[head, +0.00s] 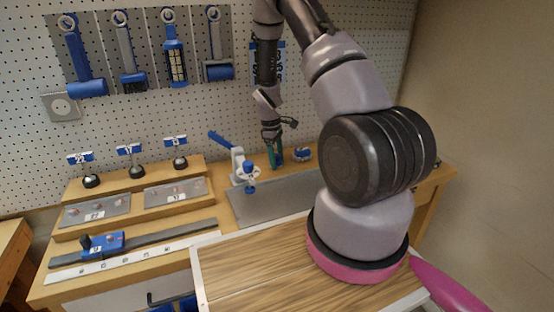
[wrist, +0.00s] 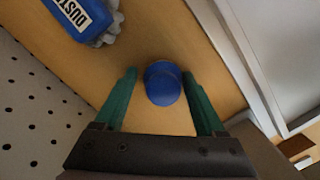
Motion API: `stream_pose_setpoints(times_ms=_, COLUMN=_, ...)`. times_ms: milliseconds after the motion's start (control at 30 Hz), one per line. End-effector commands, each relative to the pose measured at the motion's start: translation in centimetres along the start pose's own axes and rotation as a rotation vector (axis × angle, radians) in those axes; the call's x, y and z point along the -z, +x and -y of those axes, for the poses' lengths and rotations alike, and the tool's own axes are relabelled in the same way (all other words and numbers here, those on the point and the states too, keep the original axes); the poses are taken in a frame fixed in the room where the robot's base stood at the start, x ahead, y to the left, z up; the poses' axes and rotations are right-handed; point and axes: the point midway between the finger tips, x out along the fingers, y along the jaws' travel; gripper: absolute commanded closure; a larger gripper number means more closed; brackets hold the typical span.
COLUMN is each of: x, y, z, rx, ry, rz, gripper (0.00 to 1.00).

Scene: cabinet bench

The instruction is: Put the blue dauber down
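The blue dauber shows as a round blue top (wrist: 163,83) in the wrist view, between the two green fingers of my gripper (wrist: 160,80). A narrow strip of bench shows on each side of it, so the fingers look apart from it. My gripper is open around the dauber. It seems upright on the wooden bench, but its lower part is hidden. In the head view my gripper (head: 275,160) points down at the back of the bench, and I cannot make out the dauber there.
A blue item labelled DUST (wrist: 82,15) lies close by; a small blue item (head: 302,154) shows right of my gripper. A blue-handled clamp (head: 238,160) stands left. A grey plate (head: 270,198) lies in front. The pegboard (head: 335,60) is close behind.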

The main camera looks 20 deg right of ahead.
Motion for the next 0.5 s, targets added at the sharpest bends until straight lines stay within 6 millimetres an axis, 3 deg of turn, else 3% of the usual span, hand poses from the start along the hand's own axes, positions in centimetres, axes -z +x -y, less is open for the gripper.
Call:
stream_pose_setpoints(times_ms=33, x=-0.09, y=0.82, z=0.95, rx=0.017, ry=-0.003, rz=0.01, gripper=0.1)
stream_pose_setpoints(times_ms=500, x=-0.03, y=0.71, z=1.21, rx=0.021, ry=-0.005, rz=0.01, gripper=0.1)
